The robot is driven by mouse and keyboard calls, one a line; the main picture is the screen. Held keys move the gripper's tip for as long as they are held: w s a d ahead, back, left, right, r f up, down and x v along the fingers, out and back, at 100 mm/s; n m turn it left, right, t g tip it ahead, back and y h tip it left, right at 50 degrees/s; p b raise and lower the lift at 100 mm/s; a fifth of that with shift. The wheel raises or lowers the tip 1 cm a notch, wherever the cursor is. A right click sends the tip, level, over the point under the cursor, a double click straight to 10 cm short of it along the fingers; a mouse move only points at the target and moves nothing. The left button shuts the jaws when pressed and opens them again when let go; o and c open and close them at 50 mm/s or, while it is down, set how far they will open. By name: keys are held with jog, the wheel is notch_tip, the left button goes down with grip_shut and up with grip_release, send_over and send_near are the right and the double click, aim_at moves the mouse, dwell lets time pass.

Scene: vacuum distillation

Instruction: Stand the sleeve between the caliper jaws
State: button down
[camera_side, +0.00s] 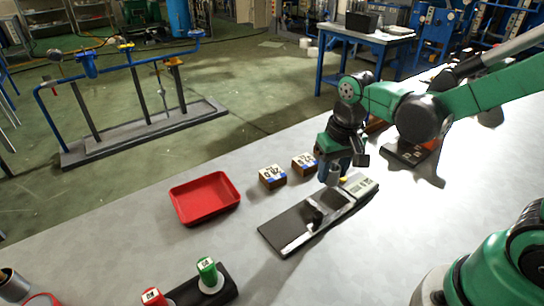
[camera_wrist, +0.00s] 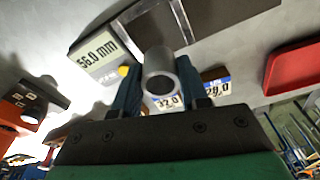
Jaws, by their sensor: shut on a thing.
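A grey, hollow cylindrical sleeve (camera_side: 334,175) is held upright in my gripper (camera_side: 335,163). In the wrist view, the sleeve's open round end (camera_wrist: 159,84) shows between two blue fingers that press on its sides. The caliper (camera_side: 281,231) lies on the bench on a dark base plate, with metal jaws (camera_side: 313,214) near its middle. Its display (camera_wrist: 98,52) reads 56.0 mm beside a yellow button. The sleeve is near the display end of the caliper, behind the jaws in the side view. Its height over the bench is hard to tell.
Two labelled brown blocks (camera_side: 272,176) (camera_side: 305,164) stand behind the caliper. A red tray (camera_side: 204,220) lies to the left. A green-topped piece (camera_side: 207,270) and a red-topped piece (camera_side: 153,297) are at the front left.

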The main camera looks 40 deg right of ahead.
aim_at(328, 203)
jog(key=shift+f, duration=2.7)
jog(key=shift+f, duration=0.2)
jog(key=shift+c, duration=1.9)
grip_release()
jog(key=shift+c, duration=1.1)
jog(key=shift+o, duration=0.4)
jog(key=shift+d, duration=0.1)
